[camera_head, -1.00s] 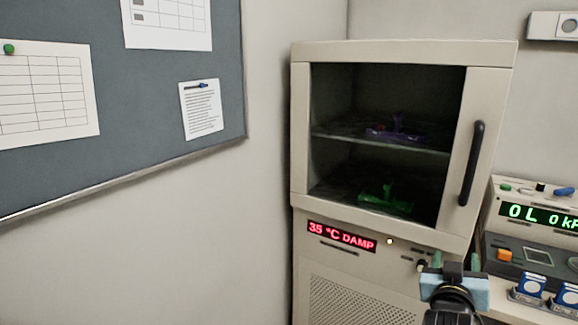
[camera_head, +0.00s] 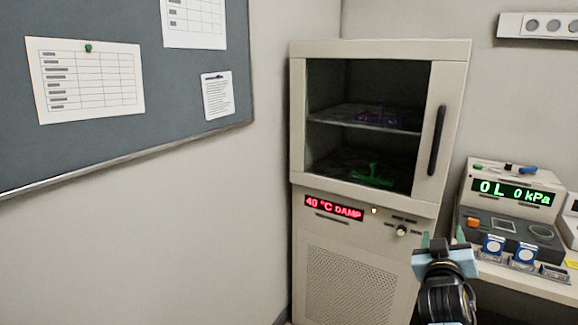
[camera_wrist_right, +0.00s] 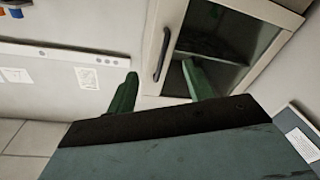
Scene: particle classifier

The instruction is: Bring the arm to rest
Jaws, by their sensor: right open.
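My right gripper (camera_head: 443,240) is at the lower right of the head view, in front of the cabinet's lower right side. Its two green fingers stand apart with nothing between them. In the right wrist view the open fingers (camera_wrist_right: 160,88) point toward the cabinet door, and the space between them is empty. The cabinet (camera_head: 350,270) has a closed glass door with a dark vertical handle (camera_head: 436,140). Its red display (camera_head: 334,208) reads 40 °C DAMP, with a knob (camera_head: 401,230) to the right. My left gripper is not in view.
Behind the glass, a purple item (camera_head: 378,117) is on the upper shelf and a green item (camera_head: 370,174) below. A bench at right holds an instrument (camera_head: 512,190) reading 0L 0 kPa and blue-topped containers (camera_head: 493,245). A pinboard (camera_head: 150,140) hangs at left.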

